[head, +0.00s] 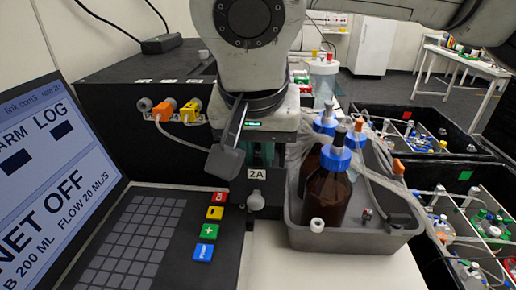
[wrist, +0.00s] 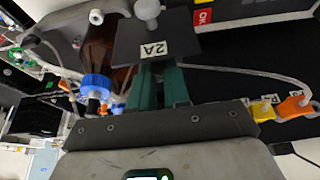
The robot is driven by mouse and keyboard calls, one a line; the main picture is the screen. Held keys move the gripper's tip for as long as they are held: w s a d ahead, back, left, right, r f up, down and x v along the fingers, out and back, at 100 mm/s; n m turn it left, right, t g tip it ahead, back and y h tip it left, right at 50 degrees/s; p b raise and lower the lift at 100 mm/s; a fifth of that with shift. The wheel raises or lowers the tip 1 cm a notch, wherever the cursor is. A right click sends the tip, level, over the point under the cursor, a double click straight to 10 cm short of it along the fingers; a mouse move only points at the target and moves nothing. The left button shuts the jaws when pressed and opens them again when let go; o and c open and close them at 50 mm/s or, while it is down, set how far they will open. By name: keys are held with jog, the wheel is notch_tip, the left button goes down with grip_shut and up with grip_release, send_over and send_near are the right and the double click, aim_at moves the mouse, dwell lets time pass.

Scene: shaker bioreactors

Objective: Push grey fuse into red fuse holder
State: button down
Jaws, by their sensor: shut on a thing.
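My gripper (head: 262,160) points down at the front of the black box, and its green fingers (wrist: 160,88) are close together. At their tips is a dark grey block labelled 2A (wrist: 137,42), which I take to be the grey fuse. It also shows in the head view (head: 238,190). Its label and part of it hide the fingertips. A pale round knob (head: 256,201) is just below the label. I cannot make out a clearly red fuse holder. An orange fitting (head: 163,110) and a yellow fitting (head: 190,111) sit on the box front, left of my gripper.
A grey tray (head: 350,240) with brown, blue-capped bottles (head: 327,185) stands close to the right of my gripper. A laptop-like console with a screen (head: 45,170) and coloured keys (head: 209,231) is at the left. Black crates with tubing (head: 430,150) are at the far right.

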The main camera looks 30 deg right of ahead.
jog(key=shift+f+b, duration=0.55)
jog(key=shift+f, duration=0.2)
dwell(0.7)
jog(key=c, duration=1)
grip_release()
jog(key=v, duration=1.1)
jog(key=shift+f, duration=0.1)
